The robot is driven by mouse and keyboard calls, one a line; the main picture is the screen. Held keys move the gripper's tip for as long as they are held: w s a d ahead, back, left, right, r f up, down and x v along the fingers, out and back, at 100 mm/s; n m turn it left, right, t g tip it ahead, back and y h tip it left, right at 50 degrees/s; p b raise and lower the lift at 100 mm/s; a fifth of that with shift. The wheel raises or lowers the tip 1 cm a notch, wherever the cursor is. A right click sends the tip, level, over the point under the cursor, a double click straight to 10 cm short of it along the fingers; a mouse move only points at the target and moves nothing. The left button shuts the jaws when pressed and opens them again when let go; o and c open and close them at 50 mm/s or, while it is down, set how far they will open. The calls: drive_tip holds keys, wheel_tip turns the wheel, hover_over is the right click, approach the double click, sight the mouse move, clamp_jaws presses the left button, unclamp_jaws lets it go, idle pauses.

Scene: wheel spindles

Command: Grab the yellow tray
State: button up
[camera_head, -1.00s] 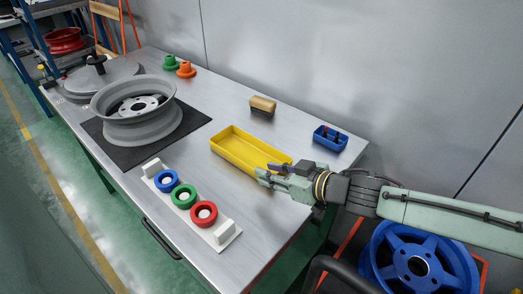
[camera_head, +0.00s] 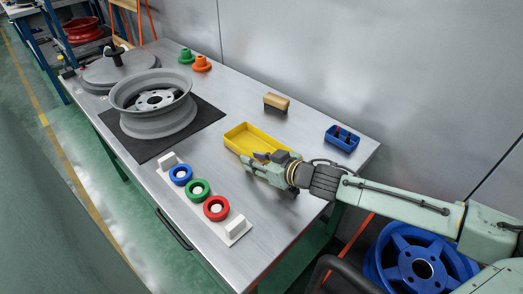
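The yellow tray (camera_head: 243,132) is an empty, shallow rectangular box lying on the metal table, right of the black mat. My gripper (camera_head: 251,163) is at the tray's near right part, and the gripper and wrist cover that part from view. The fingers seem close to the tray's near wall. I cannot tell whether they touch it, or whether they are open or shut.
A white holder (camera_head: 235,227) with blue, green and red rings lies left of my gripper. A grey wheel rim (camera_head: 152,104) sits on the black mat (camera_head: 208,113). A brush-like block (camera_head: 276,102) and a small blue box (camera_head: 342,138) stand behind the tray.

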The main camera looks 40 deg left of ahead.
clamp_jaws()
idle(0.6)
